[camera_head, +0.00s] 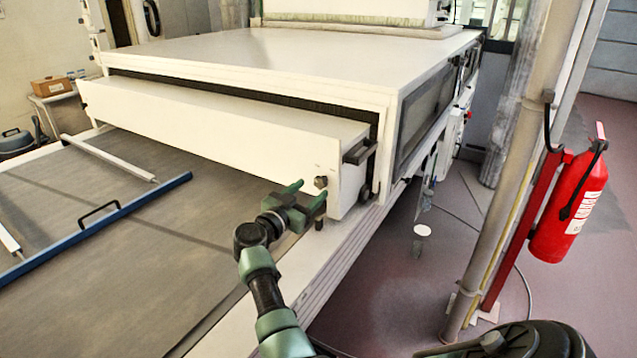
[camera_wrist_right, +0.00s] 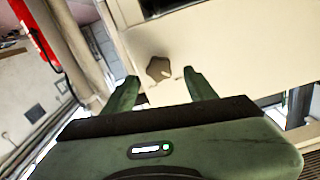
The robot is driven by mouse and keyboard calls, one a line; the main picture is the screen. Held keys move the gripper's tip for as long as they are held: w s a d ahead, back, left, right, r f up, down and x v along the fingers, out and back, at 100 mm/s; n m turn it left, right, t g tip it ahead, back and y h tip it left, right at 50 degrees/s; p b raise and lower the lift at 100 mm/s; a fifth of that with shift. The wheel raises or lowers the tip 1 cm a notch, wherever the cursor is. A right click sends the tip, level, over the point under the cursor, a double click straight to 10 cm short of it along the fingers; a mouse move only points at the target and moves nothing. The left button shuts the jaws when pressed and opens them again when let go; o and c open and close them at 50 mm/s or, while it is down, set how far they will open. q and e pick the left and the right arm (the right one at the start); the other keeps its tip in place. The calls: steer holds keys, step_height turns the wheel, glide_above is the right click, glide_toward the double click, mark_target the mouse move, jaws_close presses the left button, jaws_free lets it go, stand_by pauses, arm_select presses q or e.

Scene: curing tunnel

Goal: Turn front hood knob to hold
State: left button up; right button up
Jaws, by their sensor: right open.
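The front hood knob (camera_head: 320,182) is a small dark lobed knob at the right end of the white hood's front panel (camera_head: 220,132). It also shows in the right wrist view as a brownish knob (camera_wrist_right: 158,68), just ahead of the fingertips and roughly between them. My right gripper (camera_head: 311,192) has green fingers, open and empty, pointing at the panel close to the knob. In the wrist view the gripper (camera_wrist_right: 161,80) has its fingers apart, with no visible contact with the knob. Any markings around the knob are too small to read. My left gripper is not in view.
A dark handle (camera_head: 358,152) sticks out at the hood's right end, near the knob. The grey conveyor bed (camera_head: 120,240) lies in front, with a blue bar (camera_head: 100,225) across it. A red fire extinguisher (camera_head: 570,210) hangs by a post at the right.

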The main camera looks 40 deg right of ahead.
mark_target(318, 184)
steer(key=x, duration=0.4)
steer(key=shift+f, duration=0.15)
steer(key=shift+d, duration=0.2)
jaws_close()
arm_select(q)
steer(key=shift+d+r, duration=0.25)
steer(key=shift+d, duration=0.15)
